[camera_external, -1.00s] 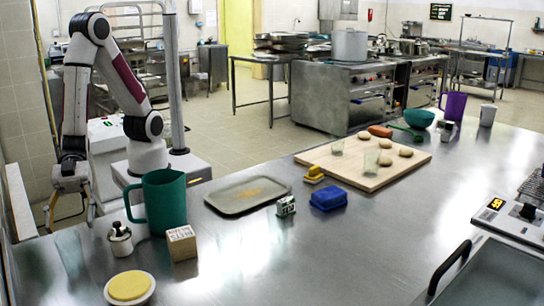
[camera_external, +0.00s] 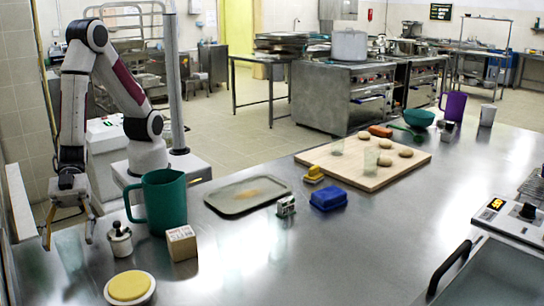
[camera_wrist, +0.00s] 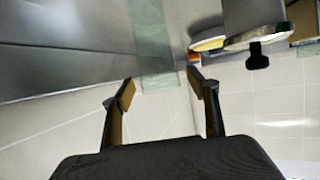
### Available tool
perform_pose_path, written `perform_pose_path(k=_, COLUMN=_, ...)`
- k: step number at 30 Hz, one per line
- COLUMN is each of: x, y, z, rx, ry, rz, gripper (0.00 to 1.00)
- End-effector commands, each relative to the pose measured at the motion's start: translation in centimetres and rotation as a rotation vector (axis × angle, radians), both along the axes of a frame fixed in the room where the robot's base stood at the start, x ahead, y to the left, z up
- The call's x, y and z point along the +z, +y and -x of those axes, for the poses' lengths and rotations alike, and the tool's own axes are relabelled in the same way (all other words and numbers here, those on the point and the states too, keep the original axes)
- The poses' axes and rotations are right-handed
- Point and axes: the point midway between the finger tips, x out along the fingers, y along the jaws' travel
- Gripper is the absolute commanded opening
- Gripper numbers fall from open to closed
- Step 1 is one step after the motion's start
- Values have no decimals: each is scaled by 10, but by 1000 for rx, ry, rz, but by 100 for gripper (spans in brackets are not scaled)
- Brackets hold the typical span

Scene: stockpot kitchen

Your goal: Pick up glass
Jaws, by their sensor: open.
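A clear, greenish glass (camera_external: 72,246) stands near the left edge of the steel counter, partly hidden by my fingers. In the wrist view the see-through glass (camera_wrist: 153,42) shows ahead of my gripper, in line with the gap between the fingertips. My gripper (camera_external: 68,238) is open and empty, pointing down at the glass; its fingertips also show in the wrist view (camera_wrist: 161,88). I cannot tell whether a finger touches the glass.
A teal pitcher (camera_external: 166,203), a small lidded metal pot (camera_external: 120,241), a small box (camera_external: 182,243) and a plate with a yellow round (camera_external: 129,287) stand right of my gripper. A tray (camera_external: 218,204) lies beyond. The counter's left edge is close to the glass.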

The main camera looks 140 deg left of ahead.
Motion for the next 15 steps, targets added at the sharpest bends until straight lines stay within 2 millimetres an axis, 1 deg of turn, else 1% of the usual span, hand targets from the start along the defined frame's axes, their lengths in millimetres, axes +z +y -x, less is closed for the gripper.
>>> perform_pose_path(k=3, x=-4, y=-2, z=-9, rx=1, ry=0, rz=0, gripper=59)
perform_pose_path(k=6, x=-5, y=-4, z=-12, rx=0, ry=-1, rz=0, gripper=59)
perform_pose_path(k=15, x=-5, y=-4, z=-12, rx=0, ry=0, rz=0, gripper=59)
